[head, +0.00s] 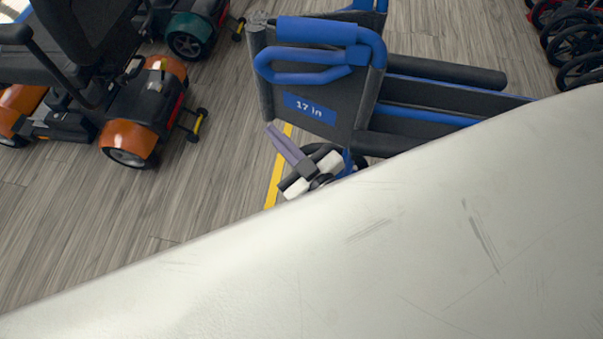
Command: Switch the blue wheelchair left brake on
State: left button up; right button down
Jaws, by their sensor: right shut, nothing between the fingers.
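The blue wheelchair (320,106) stands at the upper middle in the head view, with blue tubing, dark panels and a blue "17 in" label (309,107). My right gripper (270,128) is at the wheelchair's lower left, beside the bottom edge of the dark side panel. Its purple-grey fingers are closed together with nothing between them and point up and to the left. Part of a dark wheel shows behind the gripper. I cannot make out the left brake; the lower part of the wheelchair is hidden by the gripper and a large pale surface in front. My left gripper is out of view.
An orange and black scooter (130,138) stands at left, with a dark green one (190,36) behind it. Several dark wheels (575,40) line the upper right. A yellow floor line (274,184) runs beside the gripper. The wood floor (215,150) between scooter and wheelchair is clear.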

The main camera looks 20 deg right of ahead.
jog(key=s+d+f+m+g+p, duration=0.1)
jog(key=s+f+m+g+p, duration=0.1)
jog(key=s+f+g, duration=0.3)
jog(key=shift+s+d+p, duration=0.2)
jog(key=shift+s+p, duration=0.4)
jog(key=shift+s, duration=1.8)
